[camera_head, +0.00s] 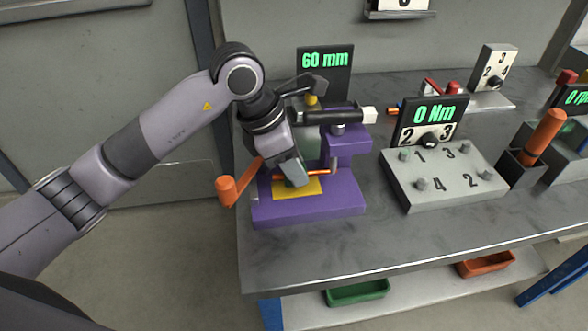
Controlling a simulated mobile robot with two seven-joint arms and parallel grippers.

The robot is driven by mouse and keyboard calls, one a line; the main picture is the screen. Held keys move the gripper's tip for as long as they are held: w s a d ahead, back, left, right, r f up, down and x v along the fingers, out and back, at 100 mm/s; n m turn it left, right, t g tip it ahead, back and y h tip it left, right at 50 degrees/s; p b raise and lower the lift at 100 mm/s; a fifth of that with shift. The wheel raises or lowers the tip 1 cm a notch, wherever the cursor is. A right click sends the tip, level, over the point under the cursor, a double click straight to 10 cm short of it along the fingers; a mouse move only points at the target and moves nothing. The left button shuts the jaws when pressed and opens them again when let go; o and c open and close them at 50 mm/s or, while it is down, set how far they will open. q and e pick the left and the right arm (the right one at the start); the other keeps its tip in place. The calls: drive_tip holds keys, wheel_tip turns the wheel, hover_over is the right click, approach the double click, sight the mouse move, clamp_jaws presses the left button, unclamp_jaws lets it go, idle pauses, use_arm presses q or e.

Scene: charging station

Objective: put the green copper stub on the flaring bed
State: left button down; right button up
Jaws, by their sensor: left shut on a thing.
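My left gripper (294,178) points down over the purple device, shut on a thin copper-coloured stub (318,173) that sticks out to its right. I see no green on the part that shows; the rest is hidden by the fingers. The flaring bed appears to be the purple base (310,211) with a yellow pad (298,189) on top. The stub is just above or on the pad; I cannot tell whether they touch. My right gripper is not in view.
The purple device has an upright (348,147) on the right and an orange handle (227,190) on the left. A "60 mm" display (325,62) stands behind. A grey numbered block (440,180) with a "0 Nm" display (434,115) stands right. The bench front (340,255) is clear.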

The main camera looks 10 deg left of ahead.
use_arm(q)
wheel_tip(320, 180, down, 2)
drive_tip(key=c, duration=0.7)
unclamp_jaws()
drive_tip(key=v, duration=1.2)
drive_tip(key=shift+s, duration=0.1)
